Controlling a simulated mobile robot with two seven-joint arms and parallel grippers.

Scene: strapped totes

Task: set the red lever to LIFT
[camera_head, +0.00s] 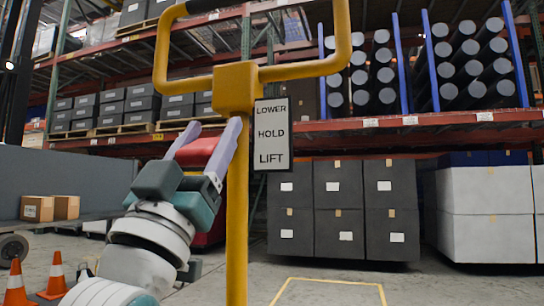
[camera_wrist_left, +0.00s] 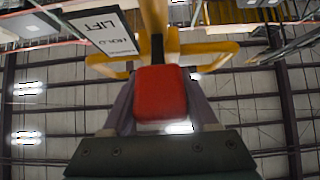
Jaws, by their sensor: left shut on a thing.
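The red lever (camera_head: 196,152) shows as a red block at the yellow post (camera_head: 237,200), its left side and top visible in the head view. My left gripper (camera_head: 208,138) is shut on it, with one pale finger on each side. In the left wrist view the red lever (camera_wrist_left: 160,93) sits between the two fingers (camera_wrist_left: 160,108). A white sign (camera_head: 272,133) on the post reads LOWER, HOLD, LIFT from top to bottom. The lever looks about level with HOLD to LIFT, but I cannot tell its exact setting. My right gripper is out of view.
A yellow handlebar (camera_head: 253,74) tops the post. Behind are racks with grey bins (camera_head: 337,205) and dark rolls, and a white tote (camera_head: 485,215) at right. Orange cones (camera_head: 15,283) and cartons (camera_head: 38,208) stand at left. The floor (camera_head: 430,285) at right front is clear.

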